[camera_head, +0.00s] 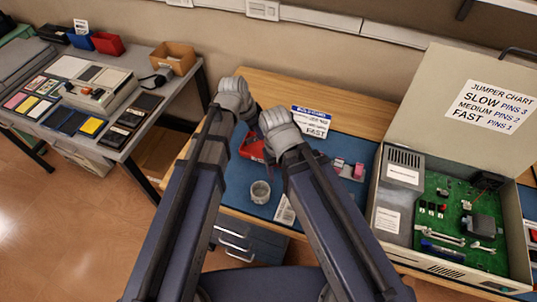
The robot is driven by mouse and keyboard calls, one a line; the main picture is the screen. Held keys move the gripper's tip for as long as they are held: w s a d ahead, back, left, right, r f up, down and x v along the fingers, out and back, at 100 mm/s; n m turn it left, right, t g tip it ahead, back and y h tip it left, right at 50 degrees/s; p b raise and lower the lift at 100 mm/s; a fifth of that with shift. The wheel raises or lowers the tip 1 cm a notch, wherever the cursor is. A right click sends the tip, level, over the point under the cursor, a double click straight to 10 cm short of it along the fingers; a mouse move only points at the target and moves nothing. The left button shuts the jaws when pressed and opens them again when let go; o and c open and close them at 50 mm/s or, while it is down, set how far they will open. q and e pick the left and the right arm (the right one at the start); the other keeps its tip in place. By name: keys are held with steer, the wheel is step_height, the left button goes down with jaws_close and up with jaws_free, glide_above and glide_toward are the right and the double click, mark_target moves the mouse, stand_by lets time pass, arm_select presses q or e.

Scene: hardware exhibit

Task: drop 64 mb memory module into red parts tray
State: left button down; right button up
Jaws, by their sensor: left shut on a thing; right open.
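A red tray (252,149) sits on the blue mat (236,183) of the middle workbench, partly covered by my arms. My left gripper (246,108) is above and behind the tray, near the bench's back left. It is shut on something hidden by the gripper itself. I cannot make out a 64 mb memory module anywhere. My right gripper (268,126) is open, just right of the left one and close to the tray's upper right. Its fingertips are mostly hidden by its own body.
An open computer case (455,235) with a green board stands on the right, its lid carrying a jumper chart (491,106). A label card (311,121), a grey cup (260,191) and small pink parts (348,169) are on the bench. A side table (145,128) at left holds cartridges and bins.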

arm_select(q)
steer(key=c, duration=0.9)
jaws_free()
steer(key=shift+r, duration=0.1)
steer(key=p+v, duration=0.7)
steer(key=shift+s+a+r+p, duration=0.1)
steer(key=shift+a+r+p, duration=0.05)
steer(key=shift+r+p, duration=0.2)
